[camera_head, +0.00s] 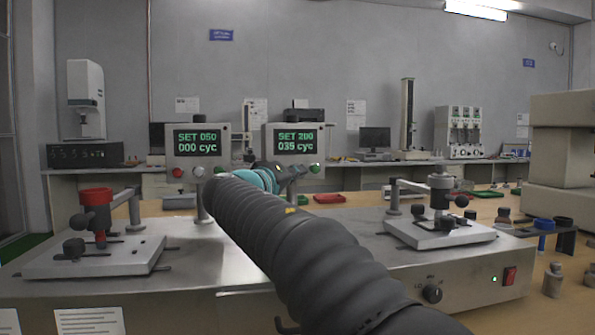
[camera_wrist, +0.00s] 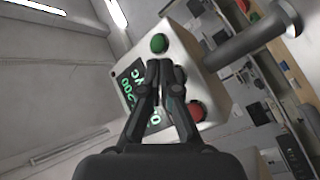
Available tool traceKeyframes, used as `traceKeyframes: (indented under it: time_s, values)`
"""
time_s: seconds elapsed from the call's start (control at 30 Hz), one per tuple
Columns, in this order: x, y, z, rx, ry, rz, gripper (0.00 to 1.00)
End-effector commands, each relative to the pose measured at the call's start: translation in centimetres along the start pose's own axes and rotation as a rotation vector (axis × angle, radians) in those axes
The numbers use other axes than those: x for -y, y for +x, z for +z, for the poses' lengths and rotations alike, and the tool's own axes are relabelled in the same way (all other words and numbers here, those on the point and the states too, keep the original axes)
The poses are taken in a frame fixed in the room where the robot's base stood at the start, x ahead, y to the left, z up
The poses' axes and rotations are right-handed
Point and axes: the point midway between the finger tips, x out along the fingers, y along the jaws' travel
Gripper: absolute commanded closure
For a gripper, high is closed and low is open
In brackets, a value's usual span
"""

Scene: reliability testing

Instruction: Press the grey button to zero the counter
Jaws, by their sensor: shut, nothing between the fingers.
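Two counter boxes stand on posts. The left counter box (camera_head: 170,150) reads SET 050, 000 cyc, and has a red button (camera_head: 178,172) and a pale grey button (camera_head: 198,171). The right counter box (camera_head: 270,150) reads SET 200, 035 cyc. My gripper (camera_head: 295,170) is shut and empty in front of the right box's lower button row. In the wrist view my gripper (camera_wrist: 166,67) covers the middle of that row, between a green button (camera_wrist: 158,43) and a red button (camera_wrist: 195,111). The grey button there is largely hidden; I cannot tell whether the fingertips touch it.
A steel test bench (camera_head: 190,265) spans the front, with a red-topped fixture (camera_head: 96,195) at left and a grey-topped fixture (camera_head: 440,182) at right. A red rocker switch (camera_head: 510,276) and black knob (camera_head: 432,293) sit on its front face. A large pale machine (camera_head: 560,140) stands at right.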

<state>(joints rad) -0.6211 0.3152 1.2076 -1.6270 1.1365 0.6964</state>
Motion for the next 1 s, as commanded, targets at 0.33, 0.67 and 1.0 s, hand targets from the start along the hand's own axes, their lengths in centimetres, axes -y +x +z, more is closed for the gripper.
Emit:
traceKeyframes:
  time_s: [0.33, 0.67, 1.0]
  values:
    - [0.40, 0.55, -0.40, 0.000, 0.000, 0.000, 1.00]
    - [0.39, 0.57, -0.41, 0.000, 0.000, 0.000, 1.00]
    - [0.55, 0.79, -0.58, 0.000, 0.000, 0.000, 1.00]
